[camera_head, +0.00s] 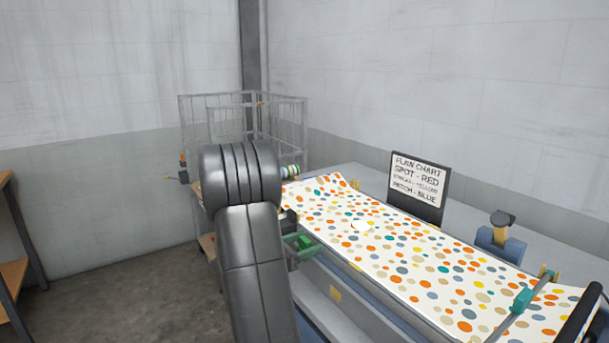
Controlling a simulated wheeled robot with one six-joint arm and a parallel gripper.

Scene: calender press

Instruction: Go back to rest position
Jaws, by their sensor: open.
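My arm stands in the lower middle of the head view as a thick dark grey link with a ribbed, rounded elbow. The press bed carries a long white sheet (400,258) with orange, teal, tan, yellow and grey dots. The sheet runs from behind my arm towards the lower right. My elbow stands in front of the area left of the sheet's far end.
A dark-framed flaw chart sign (418,184) stands behind the sheet. A wire cage cart (285,118) stands in the back corner. A wooden shelf (12,280) is at the left edge. Bare floor (120,300) lies left of my arm.

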